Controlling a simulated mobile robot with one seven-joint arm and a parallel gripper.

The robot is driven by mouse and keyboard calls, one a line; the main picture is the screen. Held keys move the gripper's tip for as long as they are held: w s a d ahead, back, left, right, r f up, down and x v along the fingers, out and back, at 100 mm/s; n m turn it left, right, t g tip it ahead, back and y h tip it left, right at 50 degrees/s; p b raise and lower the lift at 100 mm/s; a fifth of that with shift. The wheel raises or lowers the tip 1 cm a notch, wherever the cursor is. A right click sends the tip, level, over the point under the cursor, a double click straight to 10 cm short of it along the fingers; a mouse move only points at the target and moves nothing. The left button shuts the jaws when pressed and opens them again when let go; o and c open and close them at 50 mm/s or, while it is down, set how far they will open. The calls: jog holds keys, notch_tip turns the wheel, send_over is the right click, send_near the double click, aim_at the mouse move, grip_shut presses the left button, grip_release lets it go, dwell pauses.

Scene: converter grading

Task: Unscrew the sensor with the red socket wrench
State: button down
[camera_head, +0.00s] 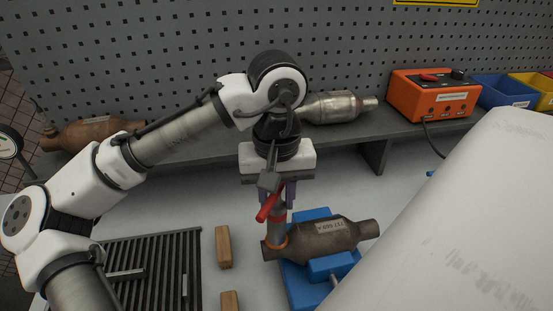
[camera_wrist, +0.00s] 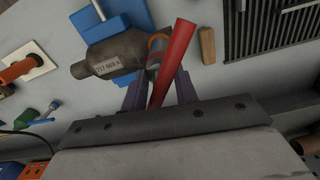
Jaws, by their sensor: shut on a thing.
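The red socket wrench (camera_head: 267,209) is held in my gripper (camera_head: 278,192), its red handle slanting down to the left. In the wrist view the red handle (camera_wrist: 178,58) runs up between the purple fingers of my gripper (camera_wrist: 160,88). The wrench's grey socket part (camera_head: 278,227) points down at the left end of a brown converter (camera_head: 322,241). An orange-brown ring shows at that end. The sensor is hidden, so I cannot tell whether the socket sits on it. The converter lies in a blue clamp (camera_head: 303,288) and also shows in the wrist view (camera_wrist: 115,55).
Two wooden blocks (camera_head: 223,247) lie left of the clamp, beside a black slatted rack (camera_head: 150,262). A shelf behind holds two more converters (camera_head: 340,107), an orange box (camera_head: 433,95) and blue and yellow bins. A pale surface blocks the lower right.

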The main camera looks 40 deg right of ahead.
jog(key=n, duration=0.4)
jog(key=shift+n, duration=0.7)
jog(key=n, duration=0.4)
jog(key=shift+m, duration=0.3)
notch_tip(320, 180, up, 12)
dwell(1.4)
